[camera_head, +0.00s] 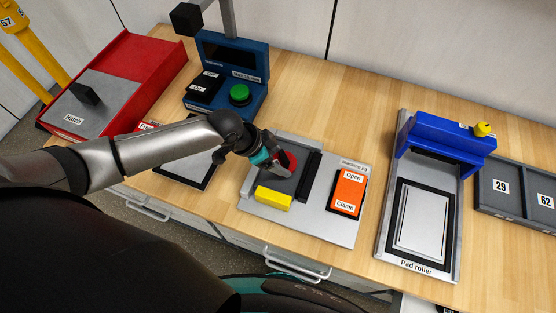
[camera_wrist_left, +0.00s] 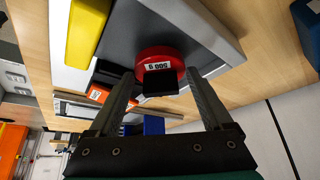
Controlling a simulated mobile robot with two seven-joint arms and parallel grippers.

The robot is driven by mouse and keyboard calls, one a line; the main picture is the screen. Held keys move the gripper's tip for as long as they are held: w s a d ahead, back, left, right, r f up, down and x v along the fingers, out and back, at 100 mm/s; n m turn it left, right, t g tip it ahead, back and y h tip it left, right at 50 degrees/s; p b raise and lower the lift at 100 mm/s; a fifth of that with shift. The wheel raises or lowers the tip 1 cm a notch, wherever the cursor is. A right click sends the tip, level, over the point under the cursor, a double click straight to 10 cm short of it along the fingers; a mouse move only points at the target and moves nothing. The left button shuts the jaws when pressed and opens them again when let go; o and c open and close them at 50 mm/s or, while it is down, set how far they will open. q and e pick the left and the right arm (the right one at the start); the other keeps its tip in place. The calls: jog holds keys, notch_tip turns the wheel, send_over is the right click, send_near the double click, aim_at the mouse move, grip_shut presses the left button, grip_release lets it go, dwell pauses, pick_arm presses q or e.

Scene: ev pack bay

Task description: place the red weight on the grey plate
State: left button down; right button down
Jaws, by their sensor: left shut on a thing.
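The red weight (camera_head: 291,160) is round, with a black knob and a "500 g" label in the left wrist view (camera_wrist_left: 160,55). My left gripper (camera_head: 282,172) is shut on it, with its fingers either side of the weight in the left wrist view (camera_wrist_left: 160,84). The weight is at the grey plate (camera_head: 286,187) of the sealing jig, between a yellow bar and a black bar. The plate also shows in the left wrist view (camera_wrist_left: 122,38). I cannot tell whether the weight touches the plate. The gripper and arm hide part of both. My right gripper is not in view.
The yellow bar (camera_head: 273,198) and black bar (camera_head: 309,176) border the plate. An orange "Open/Clamp" panel (camera_head: 348,190) is to the right. A pad roller (camera_head: 383,235) stands further right, a blue device (camera_head: 228,65) behind, and a red tray (camera_head: 150,65) at the left.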

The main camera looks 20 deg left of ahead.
pick_arm(q)
jog(key=shift+f, duration=0.65)
grip_release()
jog(key=shift+f, duration=0.15)
jog(key=p+v, duration=0.2)
jog(key=v, duration=1)
